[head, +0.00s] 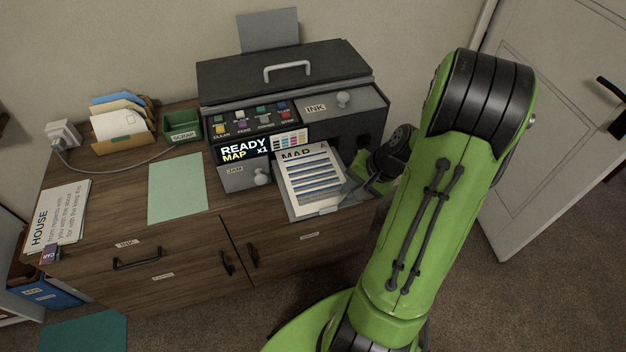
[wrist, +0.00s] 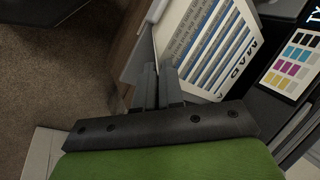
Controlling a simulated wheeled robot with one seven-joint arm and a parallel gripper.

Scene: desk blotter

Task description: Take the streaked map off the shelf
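The streaked map (head: 312,178) is a white sheet with blue and dark stripes and the heading MAP. It lies on the printer's grey output shelf (head: 322,211), face up, and fills much of the wrist view (wrist: 215,45). My gripper (head: 347,186) reaches in from the right at the sheet's right edge. In the wrist view its two grey fingers (wrist: 160,72) are close together, with the map's edge running in between their tips. They look shut on that edge; the exact contact is partly hidden.
The black printer (head: 285,85) stands behind the shelf, its screen reading READY MAP x1. A green sheet (head: 177,188), a green SCRAP bin (head: 183,127), an envelope holder (head: 122,122) and a HOUSE sheet (head: 61,213) are to the left. A door (head: 560,110) is at right.

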